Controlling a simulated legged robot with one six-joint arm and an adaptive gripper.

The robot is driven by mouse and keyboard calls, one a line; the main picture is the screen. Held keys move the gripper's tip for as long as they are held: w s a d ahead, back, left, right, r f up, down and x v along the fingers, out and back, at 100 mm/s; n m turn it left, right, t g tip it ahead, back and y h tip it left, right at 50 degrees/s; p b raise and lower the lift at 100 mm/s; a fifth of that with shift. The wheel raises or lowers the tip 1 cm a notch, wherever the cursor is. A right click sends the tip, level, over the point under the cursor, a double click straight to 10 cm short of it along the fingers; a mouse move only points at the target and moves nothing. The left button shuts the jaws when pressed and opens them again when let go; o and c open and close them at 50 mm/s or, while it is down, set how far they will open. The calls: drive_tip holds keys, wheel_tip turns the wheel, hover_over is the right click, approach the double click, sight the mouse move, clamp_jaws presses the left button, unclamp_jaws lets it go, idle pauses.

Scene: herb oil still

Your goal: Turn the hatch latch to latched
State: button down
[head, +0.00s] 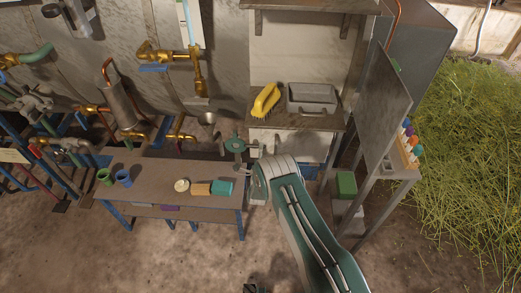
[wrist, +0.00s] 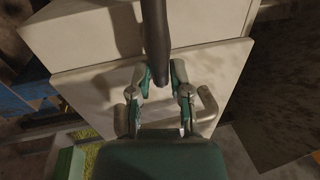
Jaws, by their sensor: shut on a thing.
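The hatch latch (wrist: 157,42) shows in the wrist view as a dark, rounded bar that comes down from the top edge over a pale panel. My gripper (wrist: 160,74) has one finger on each side of the bar's lower end and is shut on it. The pale hatch panel (wrist: 88,82) lies behind the fingers. In the head view, my arm reaches to the pale cabinet front (head: 299,146) below the counter. My wrist hides the latch there, so I cannot read its angle in that view.
A pale bent handle (wrist: 208,104) is right of my fingers. A yellow brush (head: 265,100) and grey tub (head: 312,98) are on the counter above. A low bench (head: 152,192) with cups and blocks stands left; an open grey door (head: 378,105) stands right.

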drive_tip(key=shift+s+d+f, duration=0.15)
drive_tip(key=shift+d+f, duration=0.05)
drive_tip(key=shift+f, duration=0.2)
drive_tip(key=c, duration=0.6)
unclamp_jaws()
drive_tip(key=shift+r, duration=0.15)
drive_tip(key=s, duration=0.3)
drive_tip(key=s+f, duration=0.1)
drive_tip(key=s, duration=0.3)
drive_tip(key=s+f, duration=0.1)
drive_tip(key=s, duration=0.3)
drive_tip(key=shift+s+a+f, duration=0.25)
drive_tip(key=shift+a, duration=0.05)
